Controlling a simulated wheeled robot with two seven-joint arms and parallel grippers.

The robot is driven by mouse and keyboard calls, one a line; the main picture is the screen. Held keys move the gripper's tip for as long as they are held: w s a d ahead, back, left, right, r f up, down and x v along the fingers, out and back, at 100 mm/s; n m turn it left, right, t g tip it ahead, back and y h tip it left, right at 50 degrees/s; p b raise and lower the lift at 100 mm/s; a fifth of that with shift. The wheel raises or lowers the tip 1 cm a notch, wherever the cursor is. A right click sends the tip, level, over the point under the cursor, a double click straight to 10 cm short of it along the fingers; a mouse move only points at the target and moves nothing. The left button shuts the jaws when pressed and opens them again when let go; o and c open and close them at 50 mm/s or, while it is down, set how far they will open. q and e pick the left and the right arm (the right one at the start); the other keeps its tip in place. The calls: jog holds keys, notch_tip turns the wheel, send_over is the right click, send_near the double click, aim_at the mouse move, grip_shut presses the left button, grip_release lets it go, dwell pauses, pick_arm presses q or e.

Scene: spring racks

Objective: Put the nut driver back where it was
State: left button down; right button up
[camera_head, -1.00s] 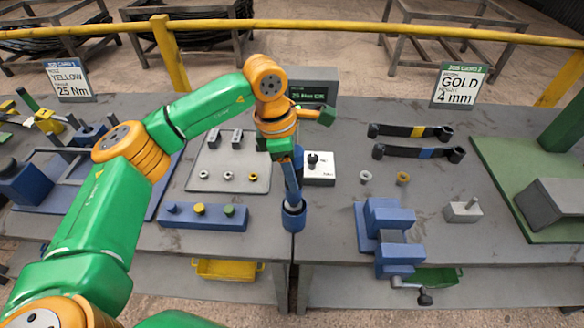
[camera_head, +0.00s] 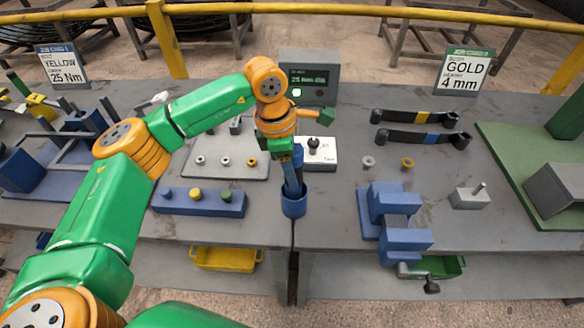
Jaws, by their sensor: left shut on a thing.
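My left gripper (camera_head: 284,150) points down above a blue cup-shaped holder (camera_head: 294,206) at the front middle of the bench. It is shut on the nut driver (camera_head: 291,177), whose blue body shows below the jaws. The driver stands nearly upright, slightly tilted, and its lower end goes behind the cup's rim, apparently inside it. The tip is hidden, so I cannot tell whether it touches the bottom. The jaws still hold the driver's upper part. My right gripper is not in view.
A grey tray (camera_head: 225,170) with washers and a blue block (camera_head: 200,203) with coloured studs lie left of the cup. A blue vise (camera_head: 395,215) stands right. Behind are a display box (camera_head: 325,70) and white box (camera_head: 319,158). Bench between cup and vise is clear.

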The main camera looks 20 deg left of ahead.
pick_arm(q)
jog(key=shift+f, duration=0.35)
jog(key=shift+c, duration=1.5)
grip_release()
jog(key=shift+s, duration=0.1)
